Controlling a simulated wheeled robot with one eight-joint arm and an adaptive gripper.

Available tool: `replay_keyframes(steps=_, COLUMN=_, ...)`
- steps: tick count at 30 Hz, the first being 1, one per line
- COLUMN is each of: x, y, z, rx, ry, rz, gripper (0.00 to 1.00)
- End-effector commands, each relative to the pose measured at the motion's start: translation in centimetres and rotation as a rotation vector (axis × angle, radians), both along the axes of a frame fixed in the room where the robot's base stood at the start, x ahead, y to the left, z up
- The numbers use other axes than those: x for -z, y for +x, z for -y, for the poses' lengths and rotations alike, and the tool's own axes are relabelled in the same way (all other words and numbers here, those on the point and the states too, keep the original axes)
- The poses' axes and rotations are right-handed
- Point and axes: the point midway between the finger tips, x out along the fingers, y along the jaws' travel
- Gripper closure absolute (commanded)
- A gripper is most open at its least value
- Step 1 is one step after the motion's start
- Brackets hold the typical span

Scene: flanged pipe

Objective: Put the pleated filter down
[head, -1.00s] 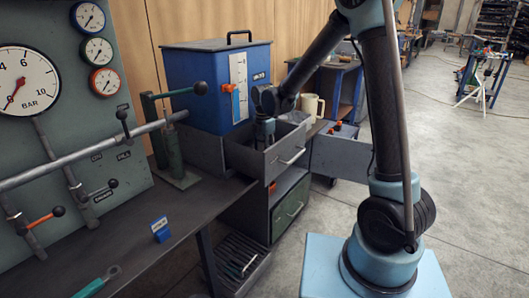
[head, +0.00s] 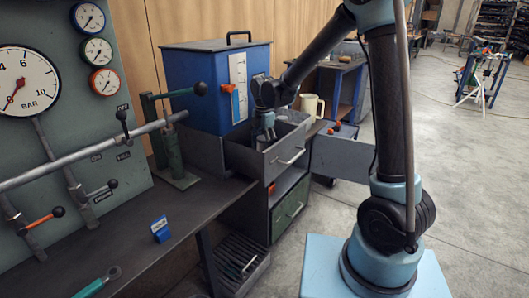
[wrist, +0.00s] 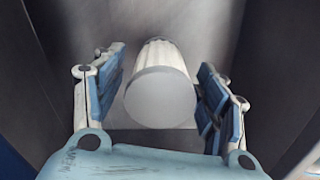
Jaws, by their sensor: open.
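The pleated filter (wrist: 160,95) is a white ribbed cylinder with a smooth round end cap facing the wrist camera. It is in the open upper drawer (head: 284,155), between dark walls. My gripper (head: 264,132) reaches down into this drawer. In the wrist view its blue-padded fingers (wrist: 160,95) are open, one on each side of the filter, with a visible gap on both sides. In the head view I cannot make the filter out behind the drawer front and gripper.
A blue tank (head: 205,85) with a level scale stands right behind the drawer. A green lower drawer (head: 289,208) is below. A cream jug (head: 312,105) stands to the right. A dark bench (head: 120,235) holds a blue block (head: 160,229) and a pump with a lever.

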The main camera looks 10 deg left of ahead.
Motion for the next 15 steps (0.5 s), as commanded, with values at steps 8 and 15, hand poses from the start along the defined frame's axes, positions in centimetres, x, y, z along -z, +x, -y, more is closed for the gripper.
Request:
replay_keyframes(steps=8, x=-5.1, y=0.0, z=0.0, rx=0.000, ry=0.000, rz=0.000, gripper=0.34)
replay_keyframes(steps=15, x=-8.2, y=0.0, z=0.0, rx=0.000, ry=0.000, rz=0.000, gripper=0.34)
